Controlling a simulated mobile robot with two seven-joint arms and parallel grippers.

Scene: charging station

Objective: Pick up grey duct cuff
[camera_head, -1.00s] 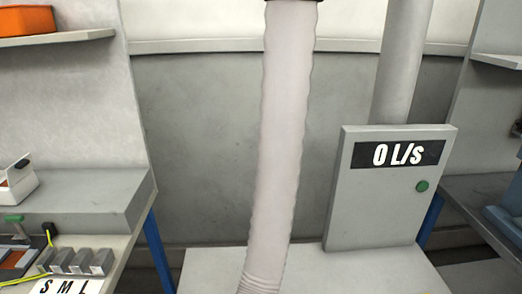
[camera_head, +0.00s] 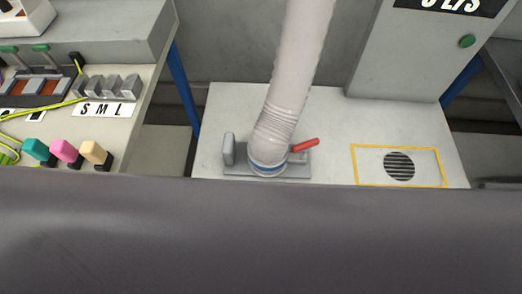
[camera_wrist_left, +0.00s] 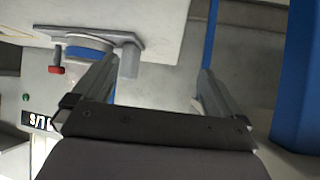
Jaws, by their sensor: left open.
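The pale flexible duct (camera_head: 290,70) comes down to a collar at its foot, a grey cuff with a blue ring (camera_head: 267,168). The cuff sits on a grey mounting plate (camera_head: 300,173) with a red lever (camera_head: 305,145) on its right and an upright grey block (camera_head: 228,149) on its left. In the left wrist view the blue-ringed cuff (camera_wrist_left: 88,47) is at upper left, beyond the left finger. My left gripper (camera_wrist_left: 157,72) is open, with nothing between its fingers. My right gripper is in neither current view.
A bench at left carries S M L blocks (camera_head: 107,87), coloured plugs (camera_head: 66,151) and a yellow cable (camera_head: 40,108). A flow meter panel (camera_head: 415,50) stands behind right. A yellow-outlined round vent (camera_head: 399,166) lies right of the cuff. A dark grey surface covers the lower head view.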

